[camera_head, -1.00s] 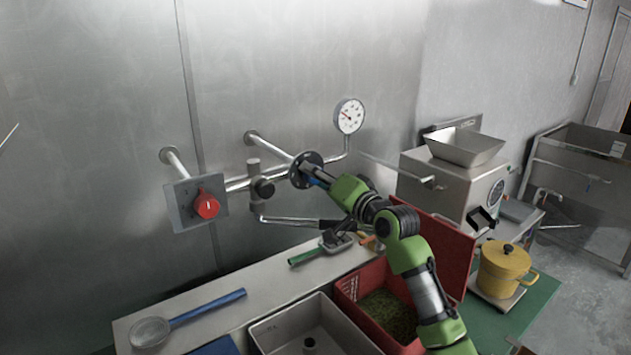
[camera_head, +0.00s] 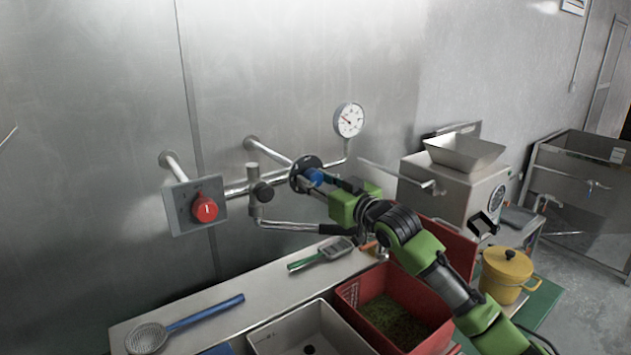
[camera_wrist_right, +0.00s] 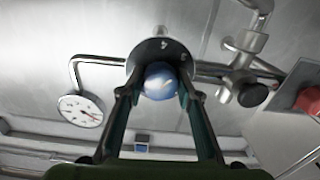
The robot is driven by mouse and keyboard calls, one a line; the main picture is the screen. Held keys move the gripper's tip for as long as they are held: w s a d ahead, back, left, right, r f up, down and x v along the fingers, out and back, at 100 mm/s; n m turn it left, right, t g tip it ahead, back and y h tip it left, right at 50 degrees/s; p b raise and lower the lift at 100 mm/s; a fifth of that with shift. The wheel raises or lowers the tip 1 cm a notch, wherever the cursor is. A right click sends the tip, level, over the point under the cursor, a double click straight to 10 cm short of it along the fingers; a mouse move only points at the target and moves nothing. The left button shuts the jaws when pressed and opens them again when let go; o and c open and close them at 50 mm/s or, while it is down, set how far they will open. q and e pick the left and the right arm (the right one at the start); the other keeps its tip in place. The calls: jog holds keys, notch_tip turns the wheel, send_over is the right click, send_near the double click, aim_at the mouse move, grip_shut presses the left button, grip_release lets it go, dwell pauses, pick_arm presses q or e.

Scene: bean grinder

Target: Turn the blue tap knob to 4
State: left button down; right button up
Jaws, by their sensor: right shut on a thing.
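The blue tap knob (camera_head: 314,178) sits on a round dark dial plate (camera_head: 300,168) on the wall pipe. In the right wrist view the blue knob (camera_wrist_right: 160,80) lies between my fingertips, with the dial plate (camera_wrist_right: 152,52) behind it. My right gripper (camera_head: 318,184) is shut on the knob, its two fingers on either side of it. The arm comes in from the lower right. The dial carries small pale marks, too small to read, so the setting cannot be told. My left gripper is not in view.
A red knob (camera_head: 205,210) on a grey box is at left. A pressure gauge (camera_head: 349,120) stands above the dial. A tap spout with a black tip (camera_head: 330,229) hangs below. The counter (camera_head: 240,300) holds a strainer (camera_head: 148,338) and bins. A grinder (camera_head: 455,185) stands right.

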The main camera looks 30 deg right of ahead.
jog(key=n+p, duration=0.1)
jog(key=n, duration=0.4)
jog(key=shift+r+n, duration=0.1)
jog(key=shift+n, duration=0.2)
dwell(0.4)
jog(key=o, duration=1.1)
jog(key=shift+o, duration=0.2)
jog(key=shift+s+d, duration=0.1)
jog(key=shift+s, duration=0.45)
jog(key=s+d, duration=0.1)
jog(key=s, duration=0.9)
jog(key=shift+s+d, duration=0.2)
jog(key=shift+s, duration=0.15)
